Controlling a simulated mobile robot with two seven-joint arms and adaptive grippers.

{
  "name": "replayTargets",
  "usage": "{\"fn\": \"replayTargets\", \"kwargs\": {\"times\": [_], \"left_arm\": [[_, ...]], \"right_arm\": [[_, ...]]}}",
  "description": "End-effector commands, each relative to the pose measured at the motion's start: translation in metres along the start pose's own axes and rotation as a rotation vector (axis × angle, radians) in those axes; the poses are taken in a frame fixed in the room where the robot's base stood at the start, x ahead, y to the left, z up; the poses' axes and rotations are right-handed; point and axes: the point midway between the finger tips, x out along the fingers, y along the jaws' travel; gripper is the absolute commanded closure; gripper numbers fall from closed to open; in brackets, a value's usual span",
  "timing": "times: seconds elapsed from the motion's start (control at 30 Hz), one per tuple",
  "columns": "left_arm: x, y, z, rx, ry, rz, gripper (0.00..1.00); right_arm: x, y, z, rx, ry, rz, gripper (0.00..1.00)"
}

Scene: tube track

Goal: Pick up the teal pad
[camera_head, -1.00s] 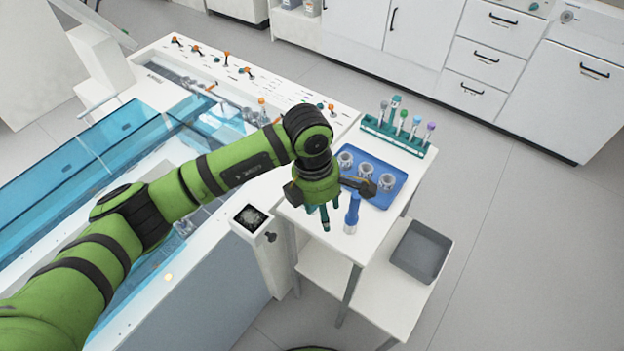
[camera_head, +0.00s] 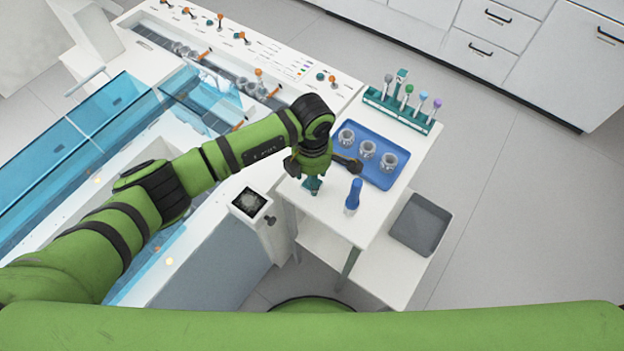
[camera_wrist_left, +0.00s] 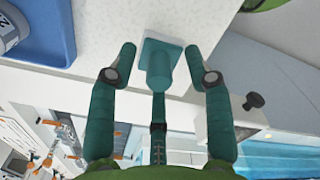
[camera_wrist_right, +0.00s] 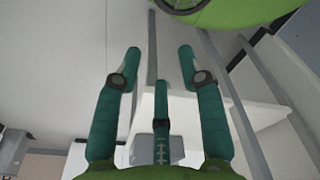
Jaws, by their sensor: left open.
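The teal pad (camera_wrist_left: 160,62) has a square base and a round grip, and stands on the white side table in the left wrist view. In the head view it shows only partly (camera_head: 312,185), by my left gripper (camera_head: 318,180), which hides much of it. In the left wrist view my left gripper (camera_wrist_left: 160,52) is open, with a fingertip on either side of the pad and gaps visible on both sides. My right gripper (camera_wrist_right: 160,52) is open and empty in the right wrist view, with a white surface beyond it. It is not visible in the head view.
A blue tray (camera_head: 403,172) with 3 grey cups lies behind the left gripper. A blue bottle-like object (camera_head: 353,196) stands close to its right. A teal rack (camera_head: 372,98) with several coloured-top tools stands at the back. A grey bin (camera_head: 421,224) sits lower right.

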Motion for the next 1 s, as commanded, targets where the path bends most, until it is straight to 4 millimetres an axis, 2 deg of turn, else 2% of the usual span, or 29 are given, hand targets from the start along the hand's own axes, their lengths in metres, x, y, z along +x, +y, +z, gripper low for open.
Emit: {"fn": "replayTargets", "kwargs": {"times": [0.1,0.23,0.5,0.67,0.77,1.0], "left_arm": [[0.0,0.0,0.0,0.0,0.0,0.0,0.49],[0.0,0.0,0.0,-0.001,0.0,0.0,1.0],[0.0,0.0,0.0,-0.001,0.0,0.0,1.0],[-0.005,0.001,0.0,-0.001,0.0,0.001,1.0],[-0.018,0.002,0.0,0.001,-0.002,0.004,1.0],[-0.066,0.002,0.0,0.0,-0.003,0.006,1.0]], "right_arm": [[0.001,0.0,-0.007,0.0,0.01,0.0,0.6],[0.001,-0.001,-0.002,0.001,0.0,-0.001,0.6],[0.0,-0.004,0.019,0.001,-0.034,-0.005,0.6],[0.001,-0.004,0.019,0.001,-0.034,-0.005,0.6],[0.005,-0.004,0.018,0.001,-0.031,-0.004,0.6],[0.019,-0.003,0.013,0.002,-0.019,-0.003,0.6]]}}
